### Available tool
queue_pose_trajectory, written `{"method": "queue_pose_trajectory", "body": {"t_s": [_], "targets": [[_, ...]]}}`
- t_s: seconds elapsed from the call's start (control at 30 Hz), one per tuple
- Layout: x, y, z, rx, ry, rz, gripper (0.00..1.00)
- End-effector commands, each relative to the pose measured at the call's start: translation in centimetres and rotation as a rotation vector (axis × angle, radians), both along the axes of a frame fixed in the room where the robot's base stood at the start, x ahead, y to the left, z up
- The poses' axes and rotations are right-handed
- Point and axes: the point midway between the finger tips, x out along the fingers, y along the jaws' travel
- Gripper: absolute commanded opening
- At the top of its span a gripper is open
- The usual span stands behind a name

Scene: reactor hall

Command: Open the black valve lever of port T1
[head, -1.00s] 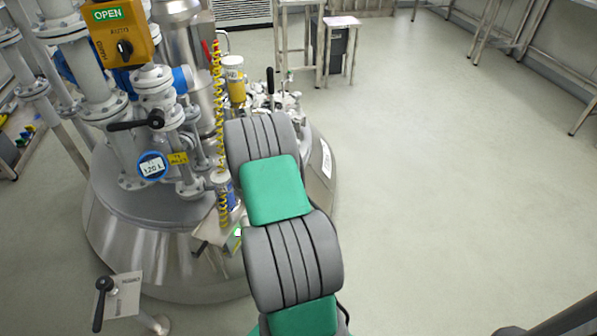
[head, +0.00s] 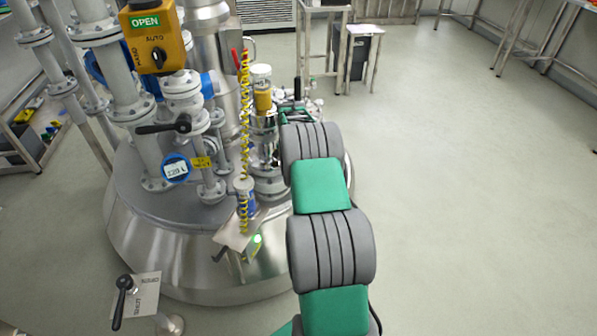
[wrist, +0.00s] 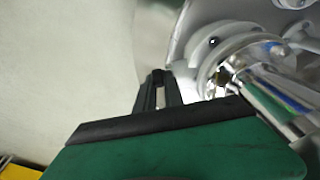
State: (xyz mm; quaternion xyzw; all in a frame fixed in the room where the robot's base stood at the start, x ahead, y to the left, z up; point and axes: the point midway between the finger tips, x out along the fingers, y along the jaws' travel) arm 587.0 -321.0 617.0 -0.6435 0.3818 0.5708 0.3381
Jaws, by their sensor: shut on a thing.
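A black lever (head: 297,88) stands upright among the fittings at the right side of the steel vessel's top, just past the end of my arm. No T1 marking is readable. My gripper's green body shows partly beside this lever in the head view; its fingers are hidden there by my arm. In the wrist view my gripper (wrist: 157,92) has its two black fingers close together beside shiny metal fittings (wrist: 222,75). It is shut on what I take to be the black lever; the grip itself is hard to make out.
Another black lever (head: 163,127) lies level on a white valve. A yellow box (head: 152,38) marked OPEN and AUTO and a coiled yellow hose (head: 244,150) stand left of my arm. A lever on a placard (head: 122,300) is at lower left.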

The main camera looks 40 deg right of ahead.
Motion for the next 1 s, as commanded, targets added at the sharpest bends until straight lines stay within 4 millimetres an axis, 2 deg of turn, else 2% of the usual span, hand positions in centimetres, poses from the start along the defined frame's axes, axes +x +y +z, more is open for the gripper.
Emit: {"method": "queue_pose_trajectory", "body": {"t_s": [0.03,0.3,0.57,0.67,0.9,1.0], "targets": [[0.0,-0.3,0.1,-0.004,-0.003,-0.006,0.14],[0.1,0.0,0.0,-0.003,-0.001,0.0,0.35],[0.1,0.1,0.3,-0.001,-0.002,0.001,0.35],[0.0,0.2,1.6,-0.003,-0.003,0.001,0.35],[-0.3,0.8,6.4,-0.003,-0.003,0.002,0.35],[-0.4,0.9,7.5,-0.001,-0.002,0.002,0.35]]}}
